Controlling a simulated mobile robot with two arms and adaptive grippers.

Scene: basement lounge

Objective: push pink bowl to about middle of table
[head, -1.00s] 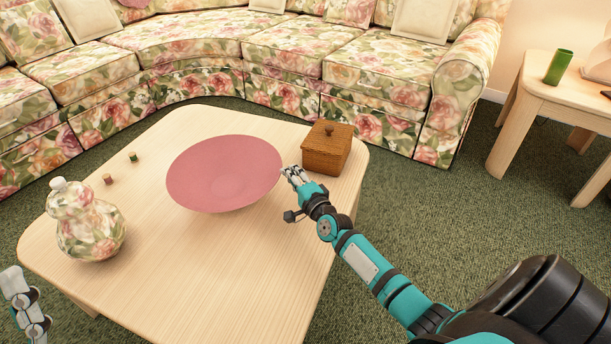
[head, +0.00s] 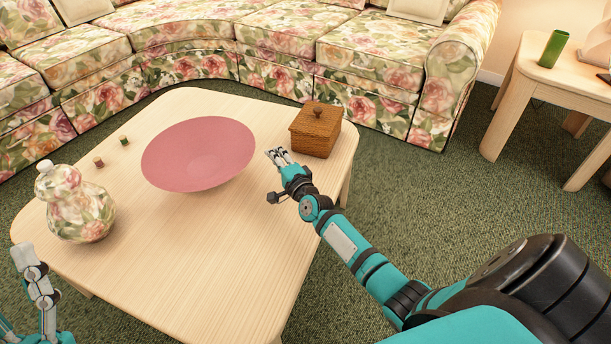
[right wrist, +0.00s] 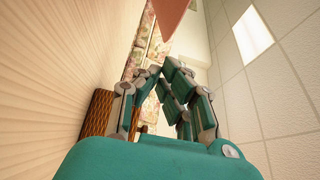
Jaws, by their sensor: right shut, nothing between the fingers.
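The pink bowl (head: 198,154) is wide and shallow and sits on the light wooden table (head: 225,245), toward its back half. Its rim also shows at the top of the right wrist view (right wrist: 172,14). My right gripper (head: 278,156) is shut and empty, just right of the bowl's rim. A small gap seems to lie between them; contact cannot be told for sure. My left gripper (head: 22,255) shows only partly at the lower left, by the table's left edge, and its fingertips are unclear.
A brown wicker box (head: 315,130) with a lid stands close behind my right gripper. A floral jar (head: 76,204) and two small spools (head: 124,141) stand left of the bowl. The table's front is clear. A floral sofa (head: 190,60) curves behind.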

